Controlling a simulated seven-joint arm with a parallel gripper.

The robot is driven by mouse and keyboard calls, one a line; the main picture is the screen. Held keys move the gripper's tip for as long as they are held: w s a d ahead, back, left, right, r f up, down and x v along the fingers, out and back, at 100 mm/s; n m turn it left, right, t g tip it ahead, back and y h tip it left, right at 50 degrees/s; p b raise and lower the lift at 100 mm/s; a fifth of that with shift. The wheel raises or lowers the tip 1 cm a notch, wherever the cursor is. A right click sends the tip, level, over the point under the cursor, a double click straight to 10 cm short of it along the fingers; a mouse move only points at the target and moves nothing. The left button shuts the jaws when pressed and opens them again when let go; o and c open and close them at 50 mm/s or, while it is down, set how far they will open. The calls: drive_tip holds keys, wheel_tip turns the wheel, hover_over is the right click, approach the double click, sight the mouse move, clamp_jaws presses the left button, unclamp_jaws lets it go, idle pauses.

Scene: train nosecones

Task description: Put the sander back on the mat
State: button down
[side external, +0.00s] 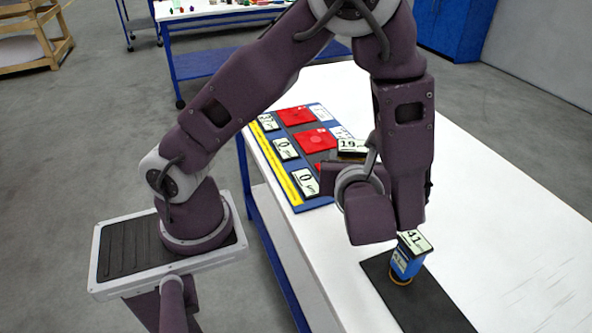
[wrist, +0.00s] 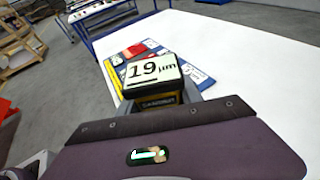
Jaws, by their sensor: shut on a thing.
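My gripper (wrist: 157,103) is shut on a dark block with a white top label reading 19 µm (wrist: 152,70). The block also shows in the side view (side external: 352,146), in front of the blue board, with my wrist hiding its lower part. A dark mat (side external: 436,306) lies on the white table at the lower right of the side view. A blue tool with a brass-coloured base and a label reading 41 (side external: 407,262) stands on the mat's far end, below my arm and apart from my gripper. I cannot tell the held block's height above the table.
A blue board (side external: 317,205) with red pads (side external: 295,116), number labels and a yellow strip lies on the table's left side. The white table (side external: 490,215) is clear to the right. Another table (side external: 215,12) and a blue cabinet (side external: 455,25) stand farther back.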

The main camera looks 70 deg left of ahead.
drive_tip(key=w+d+r+m+t+h, duration=0.2)
drive_tip(key=w+d+m+t+h, duration=0.25)
drive_tip(key=d, duration=0.25)
drive_tip(key=w+d+r+m+t+h, duration=0.25)
drive_tip(key=w+d+m+h, duration=0.2)
drive_tip(key=d, duration=0.35)
drive_tip(key=s+d+r+m+h, duration=0.15)
drive_tip(key=d+m+h, duration=0.25)
drive_tip(key=d, duration=0.4)
drive_tip(key=s+d+r+m+h, duration=0.1)
drive_tip(key=d+r+m+h, duration=0.1)
drive_tip(key=d+m+h, duration=0.4)
drive_tip(key=shift+w+d+f+n+y, duration=0.15)
drive_tip(key=shift+f+n+y, duration=0.15)
drive_tip(key=shift+f, duration=2.75)
drive_tip(key=shift+s+d+f+n+y, duration=0.15)
drive_tip(key=shift+f+n, duration=0.2)
drive_tip(key=shift+f, duration=2.7)
drive_tip(key=shift+w+d+f+n+y, duration=0.15)
drive_tip(key=shift+f+n+y, duration=0.15)
drive_tip(key=shift+f, duration=2.75)
drive_tip(key=shift+f, duration=0.5)
drive_tip(key=c, duration=0.7)
unclamp_jaws()
